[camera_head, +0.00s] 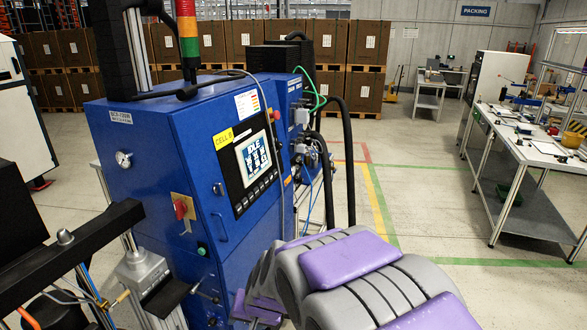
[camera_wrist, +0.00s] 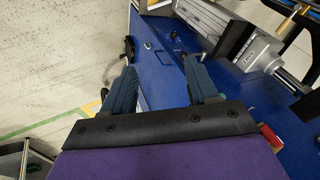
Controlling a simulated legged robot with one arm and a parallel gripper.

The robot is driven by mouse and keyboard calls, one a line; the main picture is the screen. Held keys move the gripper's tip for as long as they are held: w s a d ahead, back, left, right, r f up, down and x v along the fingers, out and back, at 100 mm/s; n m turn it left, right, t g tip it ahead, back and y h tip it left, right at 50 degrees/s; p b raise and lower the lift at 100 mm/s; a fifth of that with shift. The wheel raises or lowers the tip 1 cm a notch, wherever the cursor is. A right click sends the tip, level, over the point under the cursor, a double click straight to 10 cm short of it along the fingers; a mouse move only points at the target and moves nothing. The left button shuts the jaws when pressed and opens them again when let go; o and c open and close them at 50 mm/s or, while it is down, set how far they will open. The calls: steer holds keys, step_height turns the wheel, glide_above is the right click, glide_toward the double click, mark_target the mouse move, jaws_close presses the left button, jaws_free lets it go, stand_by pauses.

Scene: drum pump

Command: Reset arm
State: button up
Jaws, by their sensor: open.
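My gripper (camera_wrist: 160,88) shows in the wrist view with its two blue-grey fingers spread apart and nothing between them. Its fingers are in front of the blue machine cabinet (camera_wrist: 158,65); I cannot tell how close they are to it. My grey and purple arm crosses the lower middle of the head view, and the gripper itself is hidden there. The blue cabinet (camera_head: 150,165) stands left of the arm, with a lit screen (camera_head: 253,155) and a red knob (camera_head: 181,208) on it.
A grey and black mechanism (camera_head: 145,275) stands at the lower left, close to the cabinet. Black hoses (camera_head: 348,150) hang behind the cabinet. A workbench (camera_head: 530,150) with several items stands at the right. Stacked boxes (camera_head: 240,45) line the back. Open floor (camera_head: 430,220) lies between cabinet and bench.

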steer(key=s+d+r+g+h, duration=0.2)
steer(key=s+d+r, duration=0.1)
steer(key=s+d, duration=0.9)
steer(key=s+d+r+g+h, duration=0.2)
steer(key=s+d+r+g, duration=0.1)
steer(key=s+d, duration=0.9)
steer(key=s, duration=0.5)
steer(key=shift+d+r, duration=0.3)
steer(key=shift+d, duration=0.05)
steer(key=shift+w, duration=0.1)
steer(key=shift+c, duration=0.4)
